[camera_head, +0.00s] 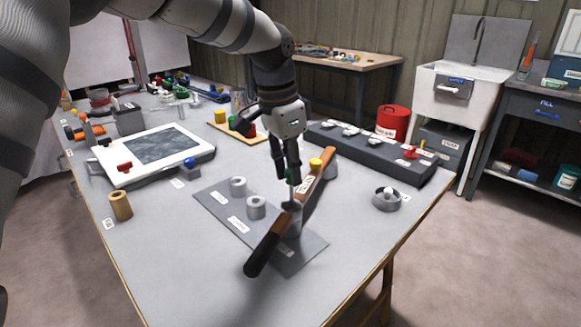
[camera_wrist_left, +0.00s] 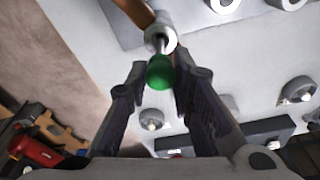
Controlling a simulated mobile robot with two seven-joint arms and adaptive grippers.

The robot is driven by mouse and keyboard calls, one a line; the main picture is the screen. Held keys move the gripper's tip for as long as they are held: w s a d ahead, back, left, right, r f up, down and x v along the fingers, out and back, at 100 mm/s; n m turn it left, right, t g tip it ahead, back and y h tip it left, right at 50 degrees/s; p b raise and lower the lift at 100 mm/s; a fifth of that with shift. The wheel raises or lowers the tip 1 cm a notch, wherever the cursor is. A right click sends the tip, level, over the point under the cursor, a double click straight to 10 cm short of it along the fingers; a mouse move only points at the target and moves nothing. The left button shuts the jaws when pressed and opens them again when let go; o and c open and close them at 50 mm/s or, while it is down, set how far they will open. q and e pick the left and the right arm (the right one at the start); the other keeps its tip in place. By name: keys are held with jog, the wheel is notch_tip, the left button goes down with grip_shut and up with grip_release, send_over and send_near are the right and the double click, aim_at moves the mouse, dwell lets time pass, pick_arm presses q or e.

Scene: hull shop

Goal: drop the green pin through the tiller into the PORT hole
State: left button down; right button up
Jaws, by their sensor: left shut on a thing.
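My left gripper (camera_head: 288,176) is shut on the green pin (camera_head: 290,177) by its round knob, above the tiller (camera_head: 267,243). In the left wrist view the green knob (camera_wrist_left: 160,73) sits between the fingertips, its metal shank pointing at a grey round fitting (camera_wrist_left: 161,38) beside the brown tiller (camera_wrist_left: 135,11). I cannot tell how far the shank is in. The tiller is a wooden bar with a dark handle end, lying across a grey post (camera_head: 293,226) on a flat grey plate (camera_head: 302,262). The PORT hole's label is not legible. My right gripper is not in view.
Two grey ring-like posts (camera_head: 256,207) stand on the plate left of the tiller. A yellow-topped piece (camera_head: 316,164) is by the tiller's far end. A long dark block (camera_head: 370,150) lies behind, a round dish (camera_head: 386,200) at right.

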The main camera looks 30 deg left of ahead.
pick_arm(q)
jog(key=shift+f, duration=2.65)
dwell(0.5)
jog(key=c, duration=1.3)
grip_release()
jog(key=shift+c, duration=0.2)
jog(key=shift+o, duration=0.3)
jog(key=o, duration=0.3)
jog(key=shift+o, duration=0.2)
jog(key=shift+r, duration=4)
